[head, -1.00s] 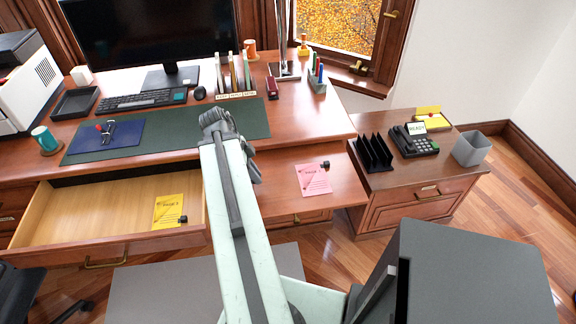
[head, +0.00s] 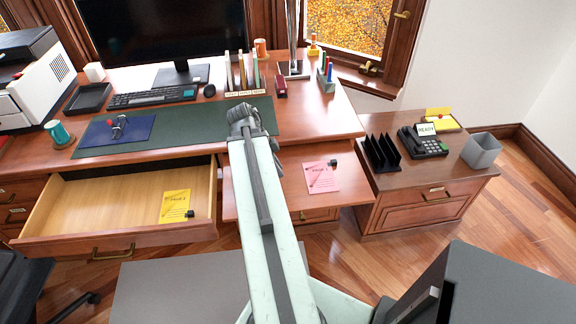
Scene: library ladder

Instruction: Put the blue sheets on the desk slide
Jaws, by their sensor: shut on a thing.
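The desk slide (head: 262,196) is a pulled-out wooden board at the desk's right front. A pink sheet (head: 318,180) with a small black clip lies on it. My gripper (head: 242,118) is at the far end of my pale green arm, in front of the dark green desk mat's right end and near the slide's left part. Its fingertips are largely hidden by the wrist. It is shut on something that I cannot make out.
An open drawer (head: 90,205) left of the slide holds a yellow sheet (head: 175,205) with a black clip. The monitor (head: 160,40), keyboard and upright folders stand behind. A side cabinet (head: 415,205) at right carries a black rack and a phone (head: 425,143).

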